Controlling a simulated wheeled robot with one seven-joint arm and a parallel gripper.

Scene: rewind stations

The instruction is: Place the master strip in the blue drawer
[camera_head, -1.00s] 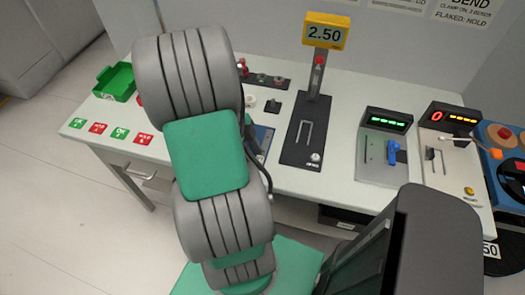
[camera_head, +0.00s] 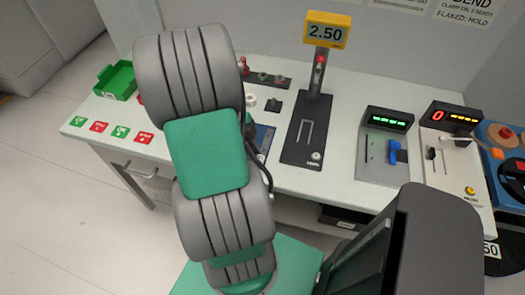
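I cannot make out the master strip in the head view. No drawer that is clearly blue shows. A pale drawer front with a metal handle (camera_head: 138,172) is under the left end of the white table. My grey and green arm rises across the left middle of the view and covers part of the table top. My gripper is not visible; the arm may hide it. A flat blue item (camera_head: 263,136) shows partly behind the arm, and I cannot tell what it is.
On the white table (camera_head: 335,165) stand a black gauge stand (camera_head: 302,140) reading 2.50, a grey unit with a blue lever (camera_head: 395,152), and another unit with a yellow button (camera_head: 470,190). A green tray (camera_head: 115,82) and several red and green cards lie at left.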

